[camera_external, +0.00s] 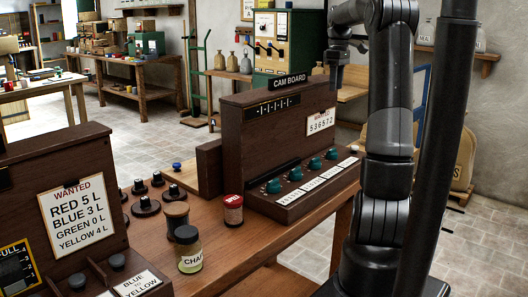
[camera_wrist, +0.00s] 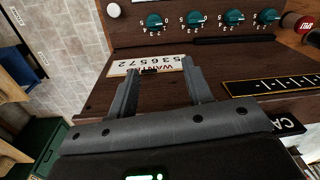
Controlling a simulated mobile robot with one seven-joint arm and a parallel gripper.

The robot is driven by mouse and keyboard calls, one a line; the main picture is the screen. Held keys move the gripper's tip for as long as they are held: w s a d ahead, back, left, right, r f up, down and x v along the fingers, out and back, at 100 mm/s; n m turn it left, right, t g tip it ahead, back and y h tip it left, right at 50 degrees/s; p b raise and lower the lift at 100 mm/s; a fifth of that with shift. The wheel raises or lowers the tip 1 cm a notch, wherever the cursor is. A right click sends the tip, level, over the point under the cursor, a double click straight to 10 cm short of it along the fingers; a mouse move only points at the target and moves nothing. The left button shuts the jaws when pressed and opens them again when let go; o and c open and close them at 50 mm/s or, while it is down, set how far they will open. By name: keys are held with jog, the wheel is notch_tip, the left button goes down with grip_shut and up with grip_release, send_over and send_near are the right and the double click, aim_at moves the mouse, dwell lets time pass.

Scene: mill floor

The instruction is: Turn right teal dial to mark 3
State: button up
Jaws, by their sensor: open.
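The cam board (camera_external: 235,142) has a row of several teal dials on its sloped lower panel. The right teal dial (camera_external: 331,154) is at the panel's right end. The wrist view looks at the board upside down, so this dial (camera_wrist: 153,21) is leftmost there, with numbers around it. Its pointer setting is too small to read. My gripper (camera_external: 337,82) is above the board's right end, higher than the dials and apart from them.
The card reading 536572 (camera_external: 321,122) is on the upright panel above the dials. White labels (camera_external: 314,184) lie in front of the dials. Open air surrounds the gripper.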

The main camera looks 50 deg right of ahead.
send_near(333, 149)
jog(key=f, duration=1)
jog(key=shift+a, duration=0.25)
jog(key=shift+r, duration=0.1)
jog(key=shift+c, duration=0.3)
jog(key=c, duration=0.6)
